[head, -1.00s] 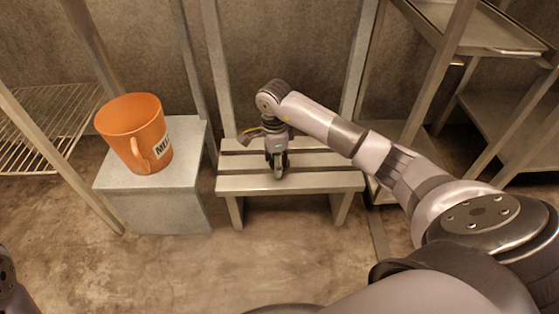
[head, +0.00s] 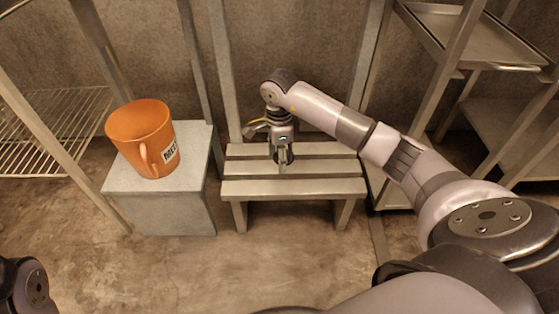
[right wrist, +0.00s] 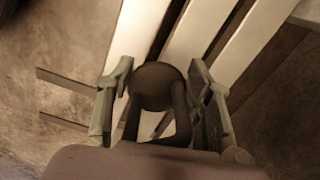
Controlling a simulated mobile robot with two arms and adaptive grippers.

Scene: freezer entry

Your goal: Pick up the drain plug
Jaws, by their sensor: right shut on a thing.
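The drain plug (right wrist: 157,84) is a dark, rounded piece between the fingers of my right gripper (right wrist: 158,100) in the right wrist view. The fingers are shut on it, one on each side. In the head view my right gripper (head: 283,163) points down over the middle of the slatted bench (head: 320,187). The plug is too small and too covered to make out clearly there. I cannot tell how far it is above the slats. My left gripper is not in view; only a part of my left arm shows at the lower left.
An orange mug-shaped container (head: 139,136) stands on a grey block (head: 190,172) left of the bench. A wire rack (head: 45,130) is at the far left. Metal shelves (head: 475,35) and posts stand at the right. The floor (head: 180,275) in front of the bench is clear.

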